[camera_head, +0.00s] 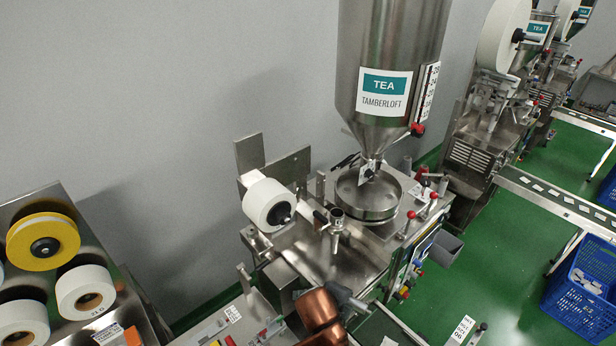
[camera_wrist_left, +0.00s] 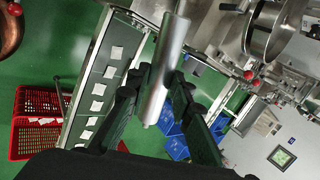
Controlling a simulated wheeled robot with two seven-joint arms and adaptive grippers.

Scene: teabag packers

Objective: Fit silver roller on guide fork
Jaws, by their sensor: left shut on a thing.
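The silver roller (camera_wrist_left: 162,75) is a smooth, bright metal cylinder in the left wrist view. My left gripper (camera_wrist_left: 158,88) is shut on it, with one dark finger on each side. The roller stands out past the fingertips, slanting toward the top right of that view. Its upper end overlaps the machine in the picture; I cannot tell whether they touch. In the head view the packing machine (camera_head: 318,262) stands in the middle. I cannot clearly make out the guide fork among its metal parts. My right gripper is not in view.
A tea hopper (camera_head: 388,125) hangs over a round metal pan (camera_head: 350,195). A white paper reel (camera_head: 262,203) sits at the machine's left. A rack (camera_head: 95,262) with yellow and white reels stands at far left. A red crate (camera_wrist_left: 32,138) and a conveyor (camera_wrist_left: 105,75) show in the wrist view.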

